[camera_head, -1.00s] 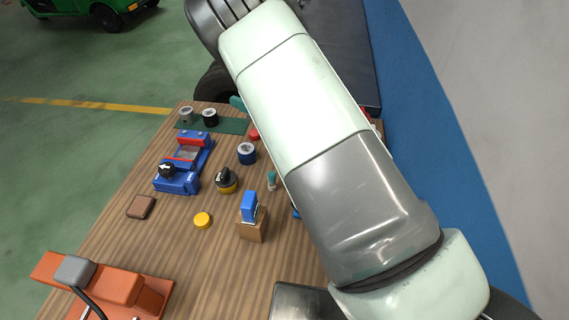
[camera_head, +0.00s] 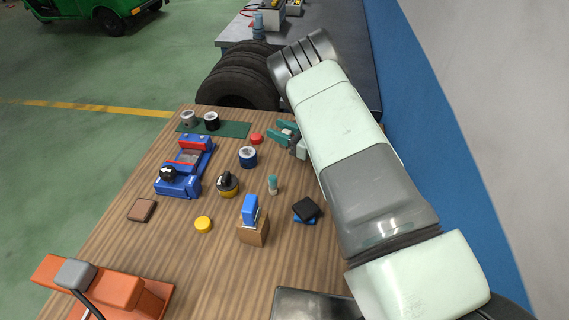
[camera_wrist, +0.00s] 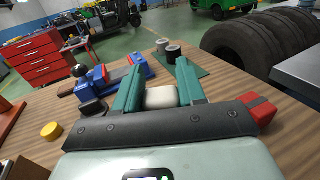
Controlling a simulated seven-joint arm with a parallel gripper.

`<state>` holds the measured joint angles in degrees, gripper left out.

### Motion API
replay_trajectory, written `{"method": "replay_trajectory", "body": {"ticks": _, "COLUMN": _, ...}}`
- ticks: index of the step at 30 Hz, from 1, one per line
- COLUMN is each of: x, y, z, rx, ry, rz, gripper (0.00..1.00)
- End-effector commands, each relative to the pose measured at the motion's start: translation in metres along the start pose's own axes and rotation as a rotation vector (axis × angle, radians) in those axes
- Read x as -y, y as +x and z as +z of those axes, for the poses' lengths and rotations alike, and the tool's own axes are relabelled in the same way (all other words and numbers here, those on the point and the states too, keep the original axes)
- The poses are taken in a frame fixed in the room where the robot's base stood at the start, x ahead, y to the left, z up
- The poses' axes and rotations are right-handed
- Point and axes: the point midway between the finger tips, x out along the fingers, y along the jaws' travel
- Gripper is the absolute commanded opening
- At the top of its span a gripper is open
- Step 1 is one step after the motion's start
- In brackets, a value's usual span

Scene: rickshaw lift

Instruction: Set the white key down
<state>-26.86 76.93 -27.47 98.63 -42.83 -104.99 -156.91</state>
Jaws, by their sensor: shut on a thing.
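My gripper (camera_head: 286,132) is over the far right part of the wooden table (camera_head: 176,232). Its teal fingers also show in the wrist view (camera_wrist: 160,74). They are shut on a pale, rounded white piece, the white key (camera_wrist: 161,97), which sits between them. Only its near end shows.
A green mat (camera_head: 235,128) holds two rolls behind. A blue vise (camera_head: 178,181), a wooden block (camera_head: 253,231) and a black-and-blue stack (camera_head: 306,209) stand nearer. Tyres (camera_head: 238,82) are beyond the edge.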

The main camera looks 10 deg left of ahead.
Motion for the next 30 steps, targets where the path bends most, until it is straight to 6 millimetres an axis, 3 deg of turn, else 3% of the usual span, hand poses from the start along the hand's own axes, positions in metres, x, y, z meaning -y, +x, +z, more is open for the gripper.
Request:
{"method": "replay_trajectory", "body": {"ticks": 6, "x": -0.001, "y": -0.001, "z": -0.043, "rx": -0.001, "ry": 0.003, "rz": 0.001, "gripper": 0.10}}
{"method": "replay_trajectory", "body": {"ticks": 14, "x": 0.000, "y": -0.001, "z": -0.065, "rx": -0.001, "ry": 0.001, "rz": -0.001, "gripper": 0.10}}
{"method": "replay_trajectory", "body": {"ticks": 18, "x": -0.001, "y": -0.001, "z": -0.086, "rx": -0.002, "ry": 0.002, "rz": -0.001, "gripper": 0.10}}
{"method": "replay_trajectory", "body": {"ticks": 30, "x": -0.001, "y": 0.000, "z": -0.095, "rx": -0.001, "ry": 0.001, "rz": 0.000, "gripper": 0.10}}
